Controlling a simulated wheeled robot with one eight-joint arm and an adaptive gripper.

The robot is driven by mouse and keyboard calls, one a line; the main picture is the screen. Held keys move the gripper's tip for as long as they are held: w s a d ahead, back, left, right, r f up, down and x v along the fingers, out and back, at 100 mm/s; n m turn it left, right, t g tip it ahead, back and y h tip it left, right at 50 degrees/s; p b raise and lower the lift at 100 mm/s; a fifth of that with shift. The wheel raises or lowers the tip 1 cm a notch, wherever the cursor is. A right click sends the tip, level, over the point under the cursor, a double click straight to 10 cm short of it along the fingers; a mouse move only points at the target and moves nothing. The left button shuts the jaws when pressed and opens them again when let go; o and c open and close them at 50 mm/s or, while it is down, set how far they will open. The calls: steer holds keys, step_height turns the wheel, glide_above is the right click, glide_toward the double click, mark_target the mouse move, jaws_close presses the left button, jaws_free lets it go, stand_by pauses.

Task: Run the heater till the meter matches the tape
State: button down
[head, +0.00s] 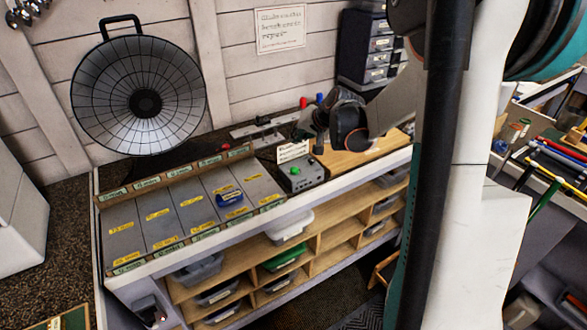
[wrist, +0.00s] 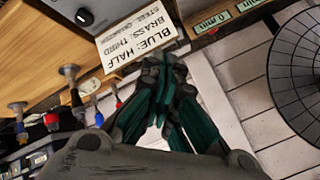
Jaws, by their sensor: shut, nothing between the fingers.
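The large round heater-like dish (head: 138,92), with a wire grille and top handle, stands at the back left of the bench. It also shows at the right edge of the wrist view (wrist: 300,68). A grey control box (head: 302,174) with a green knob sits on the bench, a white card (head: 292,151) behind it. In the wrist view the card (wrist: 138,38) reads "BLUE: HALF, BRASS: THIRD" and a steel line. My gripper (wrist: 170,62) is shut and empty near that card; its teal fingers meet. I cannot make out a meter. Yellow tape labels (head: 157,214) lie on grey plates.
A blue piece (head: 230,198) sits on the rack of grey plates (head: 122,240). Several red and blue-topped items (wrist: 52,121) stand on the bench beside my gripper. Drawer units (head: 370,48) stand behind my arm. Shelves with bins (head: 287,258) fill the bench front.

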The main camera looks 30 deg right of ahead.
mark_target(297, 168)
steer(key=shift+f, duration=0.1)
step_height(297, 168, down, 9)
steer(key=b, duration=0.6)
stand_by(1.4)
steer(key=shift+f+b, duration=0.25)
steer(key=shift+b, duration=0.25)
steer(key=shift+f+b, duration=0.45)
steer(key=shift+f, duration=0.05)
stand_by(0.6)
steer(key=shift+r, duration=0.1)
steer(key=shift+r+p, duration=0.65)
steer(key=shift+r, duration=0.25)
steer(key=shift+r+p, duration=1.65)
steer(key=shift+r, duration=0.85)
